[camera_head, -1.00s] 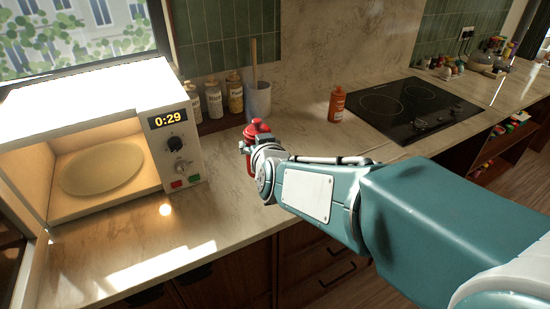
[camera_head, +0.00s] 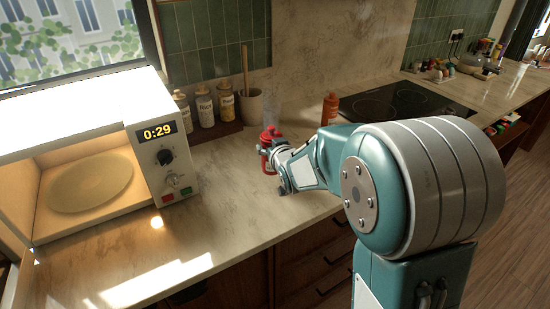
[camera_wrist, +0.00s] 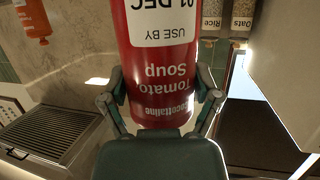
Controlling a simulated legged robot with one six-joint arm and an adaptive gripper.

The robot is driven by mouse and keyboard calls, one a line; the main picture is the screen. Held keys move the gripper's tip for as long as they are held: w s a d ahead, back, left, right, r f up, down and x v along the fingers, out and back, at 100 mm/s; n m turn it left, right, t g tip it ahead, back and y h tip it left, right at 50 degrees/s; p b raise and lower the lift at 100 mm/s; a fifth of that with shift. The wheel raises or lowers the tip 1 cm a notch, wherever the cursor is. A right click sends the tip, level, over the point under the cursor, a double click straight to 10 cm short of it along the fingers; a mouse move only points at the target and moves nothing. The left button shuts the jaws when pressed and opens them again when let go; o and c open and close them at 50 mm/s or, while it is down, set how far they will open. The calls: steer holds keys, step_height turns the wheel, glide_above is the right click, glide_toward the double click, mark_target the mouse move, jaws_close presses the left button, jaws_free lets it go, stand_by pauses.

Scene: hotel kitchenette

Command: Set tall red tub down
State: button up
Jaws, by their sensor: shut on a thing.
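The tall red tub (camera_head: 268,150) has a red lid and is held above or on the counter left of the stove; whether its base touches the counter is hidden. In the wrist view the tub (camera_wrist: 158,60) fills the middle, its "Tomato Soup" label upside down. My gripper (camera_wrist: 162,100) has a finger on each side of the tub and is shut on it. In the head view my gripper (camera_head: 281,172) is at the tub's right and partly covers it.
A microwave (camera_head: 164,175) with its door open stands at the left. An orange bottle (camera_head: 330,108) is by the black stove (camera_head: 400,100). Counter (camera_head: 225,190) between microwave and tub is clear.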

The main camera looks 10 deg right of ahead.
steer(key=shift+w+d+f, duration=0.3)
steer(key=shift+w+f, duration=0.1)
steer(key=shift+f, duration=0.15)
steer(key=shift+w+d+f, duration=0.3)
steer(key=shift+w+f, duration=0.05)
steer(key=shift+f, duration=0.15)
steer(key=shift+w+d+f, duration=0.1)
steer(key=shift+f, duration=1.55)
steer(key=shift+f, duration=0.1)
steer(key=o, duration=1.1)
steer(key=shift+o, duration=0.2)
steer(key=s+r+g, duration=0.3)
steer(key=s, duration=0.9)
steer(key=s+r+g, duration=0.3)
steer(key=s, duration=0.9)
steer(key=s+r+m+g+h, duration=0.1)
steer(key=s+r+g, duration=0.2)
steer(key=s, duration=0.9)
steer(key=shift+s+r, duration=0.35)
steer(key=shift+r, duration=0.15)
